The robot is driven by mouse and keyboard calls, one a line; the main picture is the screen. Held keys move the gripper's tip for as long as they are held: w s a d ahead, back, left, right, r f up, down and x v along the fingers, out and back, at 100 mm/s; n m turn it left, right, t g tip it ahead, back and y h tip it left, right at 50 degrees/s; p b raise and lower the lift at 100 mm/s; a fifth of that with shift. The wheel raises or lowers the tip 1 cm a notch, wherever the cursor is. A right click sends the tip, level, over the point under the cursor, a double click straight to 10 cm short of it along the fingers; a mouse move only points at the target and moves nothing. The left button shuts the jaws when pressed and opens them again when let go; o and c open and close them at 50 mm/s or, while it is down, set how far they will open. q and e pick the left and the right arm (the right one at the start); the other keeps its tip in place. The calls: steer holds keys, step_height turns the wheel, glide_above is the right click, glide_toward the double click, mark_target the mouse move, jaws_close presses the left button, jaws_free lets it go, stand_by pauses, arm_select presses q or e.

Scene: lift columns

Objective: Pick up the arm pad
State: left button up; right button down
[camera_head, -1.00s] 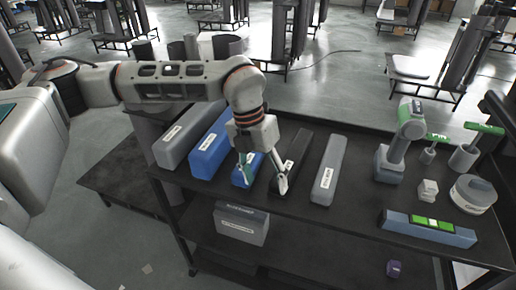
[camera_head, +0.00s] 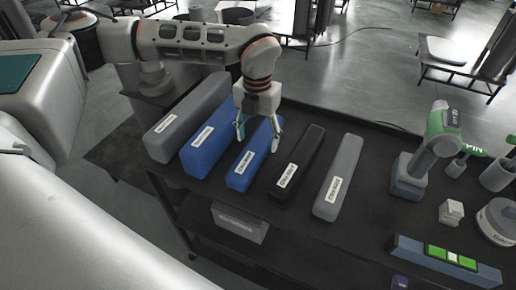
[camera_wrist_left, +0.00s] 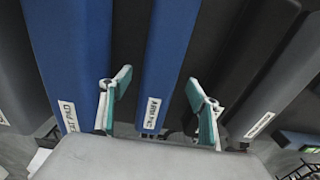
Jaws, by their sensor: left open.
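The arm pad is the narrow blue bar (camera_head: 243,170) with a white label on its near end, lying on the black tabletop (camera_head: 375,222). In the left wrist view its label reads like "ARM PAD" on the blue bar (camera_wrist_left: 168,50). My left gripper (camera_head: 258,130) is open above the far part of this bar, pointing down. In the left wrist view its two teal fingers (camera_wrist_left: 158,88) appear on either side of the bar, with nothing held. Whether the fingertips reach down beside the bar is hard to tell. My right gripper is not in view.
A wider blue bar (camera_head: 210,140) and a grey bar (camera_head: 185,118) lie to the left. A black bar (camera_head: 299,165) and another grey bar (camera_head: 340,178) lie close on the right. A grey-green power tool (camera_head: 430,152) stands further right. Neighbouring bars leave narrow gaps.

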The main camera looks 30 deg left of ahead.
mark_target(258, 142)
arm_select(q)
step_height(258, 142, down, 2)
steer(key=shift+f, duration=0.2)
steer(key=shift+w+f, duration=0.1)
steer(key=shift+f, duration=0.15)
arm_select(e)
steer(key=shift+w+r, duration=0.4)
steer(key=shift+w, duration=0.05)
arm_select(q)
steer(key=c, duration=1.6)
steer(key=shift+o, duration=0.2)
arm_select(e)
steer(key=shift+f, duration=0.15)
arm_select(q)
steer(key=shift+r, duration=0.1)
